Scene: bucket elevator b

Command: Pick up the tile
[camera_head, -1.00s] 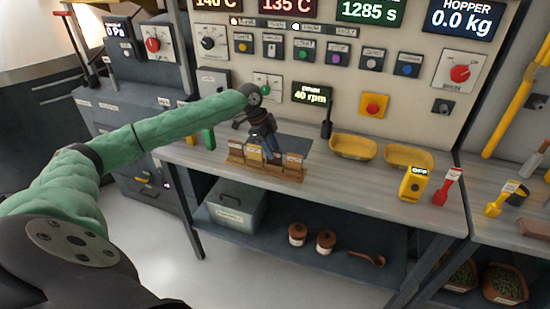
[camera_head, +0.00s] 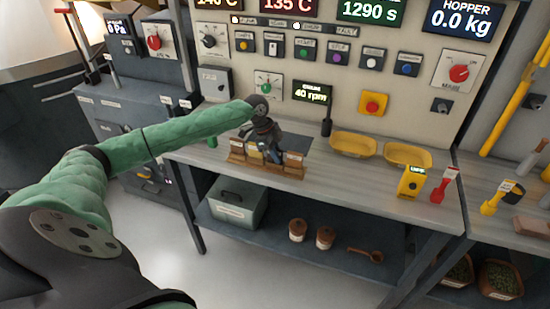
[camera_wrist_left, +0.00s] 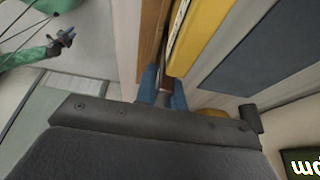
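A wooden rack (camera_head: 262,168) on the bench holds several labelled upright pieces. Which of them is the tile I cannot tell. An orange-brown piece (camera_wrist_left: 151,35) and a yellow-edged piece (camera_wrist_left: 205,28) show close up in the left wrist view. A dark grey flat panel (camera_head: 296,143) lies behind the rack at right. My left gripper (camera_head: 268,150) points down at the rack's middle. In the wrist view its blue fingertips (camera_wrist_left: 163,92) are apart, at the near end of the orange-brown piece; contact is unclear. My right gripper (camera_wrist_left: 66,38) shows small at the left of the wrist view.
The control panel (camera_head: 300,75) rises behind the bench. A lower shelf holds a grey box (camera_head: 238,204) and brown jars (camera_head: 325,238).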

